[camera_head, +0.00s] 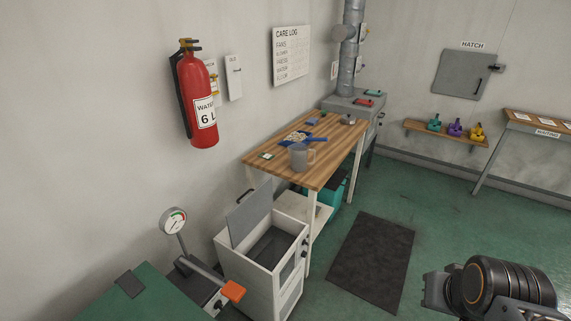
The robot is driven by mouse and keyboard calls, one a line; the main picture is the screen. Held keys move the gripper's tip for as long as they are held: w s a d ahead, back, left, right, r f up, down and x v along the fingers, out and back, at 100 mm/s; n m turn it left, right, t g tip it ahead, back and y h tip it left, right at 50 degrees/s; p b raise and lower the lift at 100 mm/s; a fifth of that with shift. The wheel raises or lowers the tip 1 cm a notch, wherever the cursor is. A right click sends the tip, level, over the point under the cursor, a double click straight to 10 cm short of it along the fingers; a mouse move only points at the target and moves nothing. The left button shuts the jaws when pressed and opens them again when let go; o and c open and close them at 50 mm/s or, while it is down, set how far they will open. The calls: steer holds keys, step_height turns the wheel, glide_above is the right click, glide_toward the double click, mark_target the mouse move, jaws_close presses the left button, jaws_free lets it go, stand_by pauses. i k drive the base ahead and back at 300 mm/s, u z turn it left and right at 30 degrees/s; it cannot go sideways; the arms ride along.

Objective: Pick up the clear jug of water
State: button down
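The clear jug (299,157) stands upright near the front edge of the wooden table (333,153), left of the floor mat. It looks greyish and see-through, with a handle on its right side. Whether it holds water is too small to tell. Part of my arm shows at the lower right, well apart from the jug. My gripper's fingers are not in view.
Blue and yellow items (301,138) lie behind the jug. A white cabinet (258,265) with a raised lid stands before the table. A green-topped bench (150,295) with a gauge (174,221) is lower left. A dark mat (371,262) lies on clear green floor.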

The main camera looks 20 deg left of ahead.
mark_target(303, 158)
steer(key=u, duration=0.85)
steer(key=i, duration=1)
steer(key=z, duration=1.45)
steer(key=i, duration=2.35)
steer(key=u, duration=3.55)
